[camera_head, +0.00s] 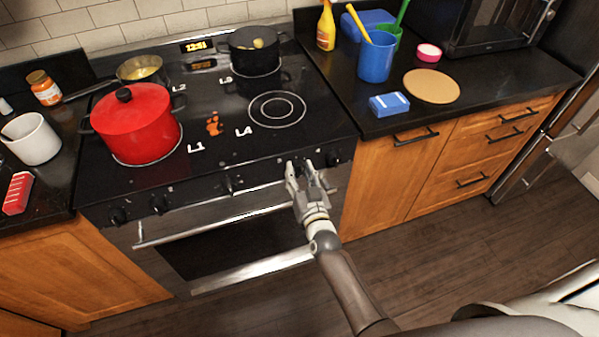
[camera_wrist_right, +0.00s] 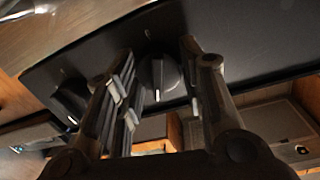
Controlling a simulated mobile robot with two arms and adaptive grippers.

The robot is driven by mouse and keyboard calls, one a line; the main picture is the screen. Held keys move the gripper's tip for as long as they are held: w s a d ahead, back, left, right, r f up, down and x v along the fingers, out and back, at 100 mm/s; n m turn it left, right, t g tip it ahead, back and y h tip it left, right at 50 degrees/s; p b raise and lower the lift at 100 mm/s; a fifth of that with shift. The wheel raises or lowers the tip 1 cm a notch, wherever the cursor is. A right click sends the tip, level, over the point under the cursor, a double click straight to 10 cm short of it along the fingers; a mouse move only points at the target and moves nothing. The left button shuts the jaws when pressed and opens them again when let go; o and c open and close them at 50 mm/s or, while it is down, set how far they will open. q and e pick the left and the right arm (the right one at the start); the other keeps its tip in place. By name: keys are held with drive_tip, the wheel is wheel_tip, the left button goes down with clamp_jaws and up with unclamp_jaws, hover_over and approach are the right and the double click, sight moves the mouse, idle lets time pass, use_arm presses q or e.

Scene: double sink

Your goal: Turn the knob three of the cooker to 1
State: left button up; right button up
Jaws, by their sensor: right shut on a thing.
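The cooker (camera_head: 215,130) has a black front panel with a row of dark knobs; their numbers are too small to read. My right gripper (camera_head: 306,172) is at the right part of this panel, its fingers shut on a dark round knob. In the right wrist view this knob (camera_wrist_right: 158,78) sits between the two fingers (camera_wrist_right: 160,95), with a white mark at its lower edge. Another knob (camera_wrist_right: 68,105) shows beside it at the left. A knob (camera_head: 333,157) is just right of the gripper in the head view. My left gripper is not in view.
A red pot (camera_head: 130,125), a small pan (camera_head: 140,72) and a black pot (camera_head: 254,60) stand on the hob. The oven door handle (camera_head: 210,225) runs below the panel. The right counter (camera_head: 480,90) holds a blue cup (camera_head: 376,60) and a blue box (camera_head: 389,105).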

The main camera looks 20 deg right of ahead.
drive_tip(key=m, duration=0.3)
drive_tip(key=shift+m+y, duration=0.3)
drive_tip(key=shift+m, duration=1.6)
drive_tip(key=o, duration=1)
drive_tip(key=shift+s, duration=0.1)
drive_tip(key=s, duration=1.2)
drive_tip(key=shift+r, duration=0.4)
drive_tip(key=shift+w, duration=0.1)
